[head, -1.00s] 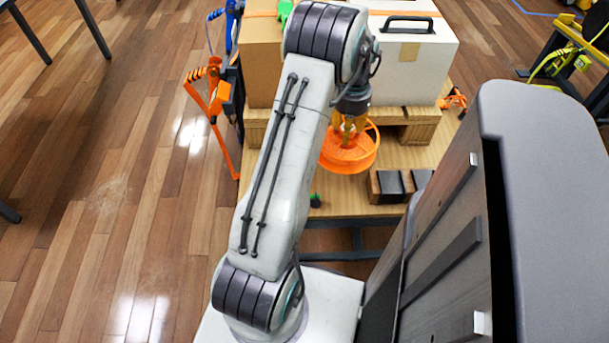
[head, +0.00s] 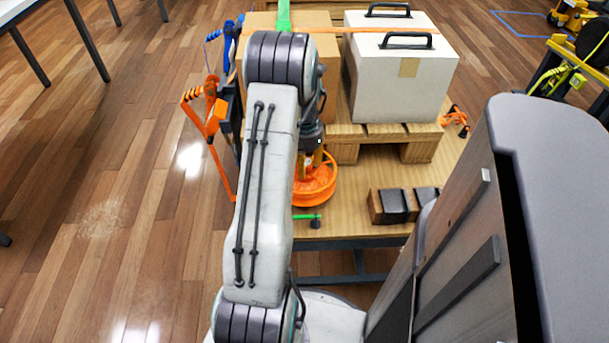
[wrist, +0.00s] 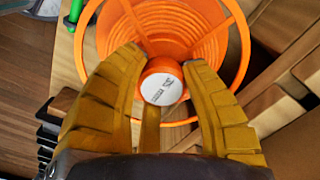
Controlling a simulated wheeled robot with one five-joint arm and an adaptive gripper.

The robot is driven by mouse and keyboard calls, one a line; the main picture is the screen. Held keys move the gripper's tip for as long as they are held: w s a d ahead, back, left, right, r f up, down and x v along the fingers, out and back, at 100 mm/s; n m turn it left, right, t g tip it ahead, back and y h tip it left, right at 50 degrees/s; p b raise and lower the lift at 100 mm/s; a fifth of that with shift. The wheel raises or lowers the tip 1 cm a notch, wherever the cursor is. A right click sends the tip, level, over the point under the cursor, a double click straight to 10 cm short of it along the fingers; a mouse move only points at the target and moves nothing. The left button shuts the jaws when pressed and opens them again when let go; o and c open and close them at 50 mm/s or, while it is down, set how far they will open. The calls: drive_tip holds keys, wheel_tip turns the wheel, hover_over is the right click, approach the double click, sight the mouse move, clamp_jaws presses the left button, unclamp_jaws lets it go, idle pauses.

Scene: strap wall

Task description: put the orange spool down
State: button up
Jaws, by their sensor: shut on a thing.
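The orange spool (head: 316,188) is at the left front of the wooden table in the head view, partly hidden by my arm. In the wrist view the orange spool (wrist: 205,35) shows its open rim, spokes and a hub with a white label. My gripper (wrist: 163,65) has its yellow fingers on either side of the hub and is shut on it. My gripper (head: 304,165) also shows in the head view, above the spool. I cannot tell whether the spool touches the tabletop.
A green-handled tool (head: 308,217) lies at the table's front edge, close to the spool. A wooden block with dark pieces (head: 393,206) stands to the right. Two boxes, one white (head: 400,90), stand on a pallet (head: 425,140) behind. An orange strap handle (head: 212,120) hangs at the left.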

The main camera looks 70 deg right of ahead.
drive_tip(key=shift+f+b, duration=0.75)
drive_tip(key=shift+f, duration=1.2)
drive_tip(key=shift+f, duration=0.2)
drive_tip(key=o, duration=1.1)
drive_tip(key=shift+o, duration=0.2)
drive_tip(key=shift+r, duration=0.1)
wheel_tip(320, 180, up, 12)
drive_tip(key=p, duration=0.3)
drive_tip(key=shift+w+r, duration=0.1)
